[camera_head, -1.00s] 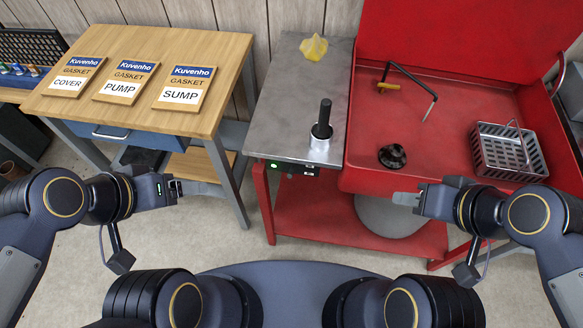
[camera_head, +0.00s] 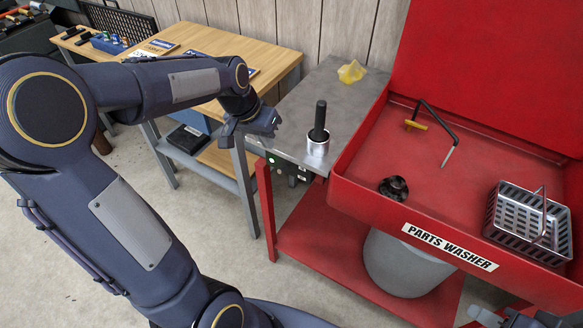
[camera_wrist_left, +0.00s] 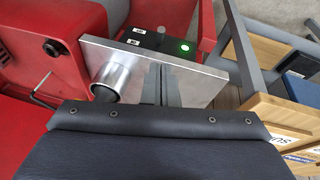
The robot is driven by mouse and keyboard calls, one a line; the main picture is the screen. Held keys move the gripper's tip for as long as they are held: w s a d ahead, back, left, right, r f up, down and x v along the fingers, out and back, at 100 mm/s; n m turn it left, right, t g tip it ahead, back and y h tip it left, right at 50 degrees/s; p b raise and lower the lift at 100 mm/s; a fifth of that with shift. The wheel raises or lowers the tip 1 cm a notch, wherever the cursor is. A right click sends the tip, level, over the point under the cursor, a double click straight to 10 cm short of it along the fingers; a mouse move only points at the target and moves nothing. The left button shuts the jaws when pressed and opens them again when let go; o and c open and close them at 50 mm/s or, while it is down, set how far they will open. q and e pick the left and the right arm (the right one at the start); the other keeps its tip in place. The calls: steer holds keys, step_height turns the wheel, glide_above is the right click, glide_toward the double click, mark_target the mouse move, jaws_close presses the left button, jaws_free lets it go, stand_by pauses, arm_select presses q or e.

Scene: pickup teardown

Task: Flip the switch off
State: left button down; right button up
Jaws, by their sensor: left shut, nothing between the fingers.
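The switch box (camera_head: 292,174) is a small black box under the front edge of the grey metal side table, with a lit green light. In the left wrist view, the switch box (camera_wrist_left: 150,40) shows two small white labels and the glowing green light at its right. The lever's position is unclear. My left gripper (camera_head: 274,123) is shut and empty, above and near the table's front left corner. In the left wrist view its fingers (camera_wrist_left: 162,82) point toward the box; I cannot tell whether they touch it. My right gripper (camera_head: 488,316) only partly shows at the bottom right.
The metal side table (camera_head: 330,92) holds a black-handled tool in a silver cup (camera_head: 317,142) and a yellow crumpled cloth (camera_head: 352,72). The red parts washer (camera_head: 400,170) stands to its right, with a wire basket (camera_head: 508,225) inside. A wooden table (camera_head: 200,113) is at the left.

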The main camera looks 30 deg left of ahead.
mark_target(283, 169)
arm_select(q)
steer(key=shift+a, duration=0.1)
steer(key=x, duration=1)
stand_by(0.3)
